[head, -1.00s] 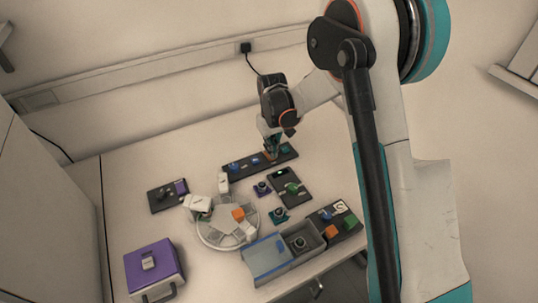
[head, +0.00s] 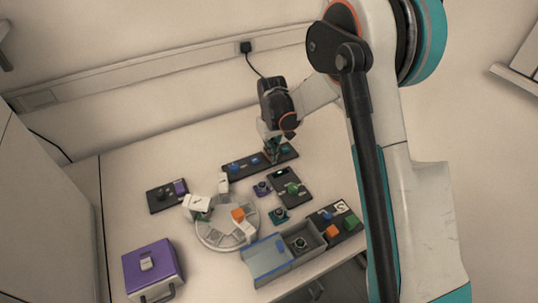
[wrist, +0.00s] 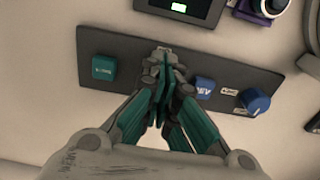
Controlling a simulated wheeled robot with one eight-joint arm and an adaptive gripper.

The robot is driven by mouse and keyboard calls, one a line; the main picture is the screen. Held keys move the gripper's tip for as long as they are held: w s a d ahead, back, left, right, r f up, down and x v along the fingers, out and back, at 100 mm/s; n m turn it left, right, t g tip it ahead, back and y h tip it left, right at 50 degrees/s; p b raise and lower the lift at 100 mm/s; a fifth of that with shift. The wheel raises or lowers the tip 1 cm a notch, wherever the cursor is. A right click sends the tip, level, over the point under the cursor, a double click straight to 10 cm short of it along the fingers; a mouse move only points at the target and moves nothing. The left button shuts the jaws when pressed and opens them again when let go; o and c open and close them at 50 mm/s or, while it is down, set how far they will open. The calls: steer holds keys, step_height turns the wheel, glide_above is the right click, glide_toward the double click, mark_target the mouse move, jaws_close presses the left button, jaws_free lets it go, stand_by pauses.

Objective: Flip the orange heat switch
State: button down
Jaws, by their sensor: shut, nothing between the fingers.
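A dark panel (wrist: 125,48) lies flat on the table at the back and also shows in the head view (head: 229,170). It carries a teal button (wrist: 103,67), a blue switch (wrist: 203,87) and a blue knob (wrist: 255,101). My gripper (wrist: 162,60) is shut and empty, with its fingertips over the panel between the teal button and the blue switch. In the head view my gripper (head: 271,157) points down at the panel. The orange heat switch cannot be made out; my fingers cover that part of the panel. Whether they touch it cannot be told.
A purple case (head: 152,264) stands at front left.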

steer(key=shift+f, duration=0.2)
steer(key=shift+r, duration=0.1)
steer(key=shift+r+p, duration=1.9)
steer(key=shift+r, duration=1.6)
